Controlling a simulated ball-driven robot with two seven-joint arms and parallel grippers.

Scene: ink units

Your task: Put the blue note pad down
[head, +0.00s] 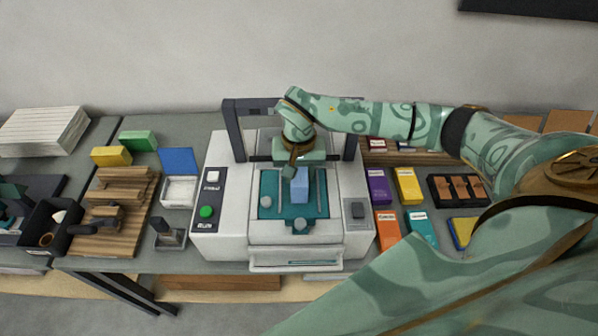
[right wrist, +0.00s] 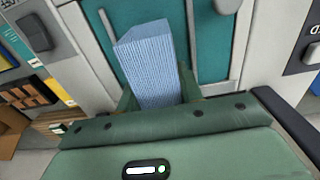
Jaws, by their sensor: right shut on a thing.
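The blue note pad (head: 300,186) is a light blue block with fine ridged sides. It is between the fingers of my right gripper (head: 296,176), which is shut on it. The pad stands upright over the teal bed (head: 268,188) of a white machine. In the right wrist view the pad (right wrist: 155,65) rises between the green fingers, with the teal bed (right wrist: 195,45) behind it. I cannot tell if the pad touches the bed. My left gripper is not in view.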

